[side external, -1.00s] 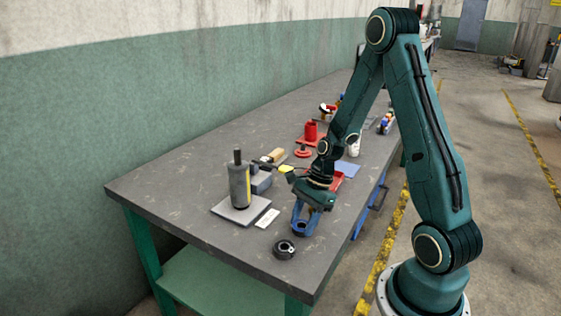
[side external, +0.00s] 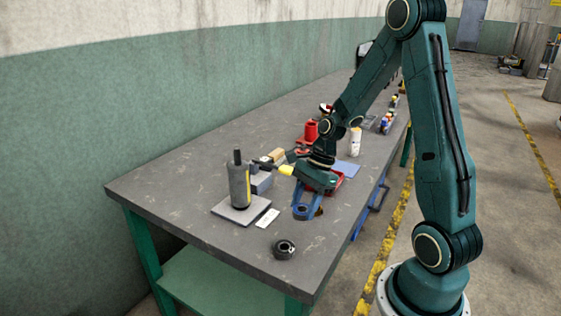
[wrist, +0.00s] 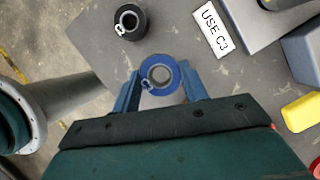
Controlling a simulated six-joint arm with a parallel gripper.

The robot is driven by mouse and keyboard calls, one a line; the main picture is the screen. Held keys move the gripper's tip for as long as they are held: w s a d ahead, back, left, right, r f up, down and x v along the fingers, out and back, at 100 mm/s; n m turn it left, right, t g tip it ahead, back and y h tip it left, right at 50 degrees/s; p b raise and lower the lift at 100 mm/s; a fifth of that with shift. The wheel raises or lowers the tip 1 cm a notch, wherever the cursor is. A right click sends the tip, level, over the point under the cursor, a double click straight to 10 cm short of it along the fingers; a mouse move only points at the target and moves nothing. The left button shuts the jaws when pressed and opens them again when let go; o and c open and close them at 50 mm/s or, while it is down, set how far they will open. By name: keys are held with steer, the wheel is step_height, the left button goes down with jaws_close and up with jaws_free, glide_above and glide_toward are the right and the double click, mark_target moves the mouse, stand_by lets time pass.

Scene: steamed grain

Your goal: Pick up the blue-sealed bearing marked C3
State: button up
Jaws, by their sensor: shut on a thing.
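My gripper (side external: 307,208) is shut on a blue-sealed bearing (side external: 302,212). In the wrist view the bearing (wrist: 172,84) is a blue ring with a pale centre bore, held between the two blue fingers of my gripper (wrist: 160,72). A small pale tag sits on its lower left; I cannot read any marking on it. The bearing appears raised above the grey bench. A second bearing (side external: 284,250), dark-sealed with a small pale tag, lies on the bench nearer the front edge. It also shows in the wrist view (wrist: 138,30).
A white card (wrist: 213,28) reading "USE C3" lies on the bench (side external: 180,190). Beside it a grey cylindrical tool (side external: 239,188) stands on a square base. Red parts (side external: 311,131), a red tray (side external: 339,186) and a blue sheet (side external: 347,171) lie farther back. The front bench corner is mostly clear.

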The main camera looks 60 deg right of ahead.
step_height(320, 180, up, 15)
steer(key=shift+f, duration=0.2)
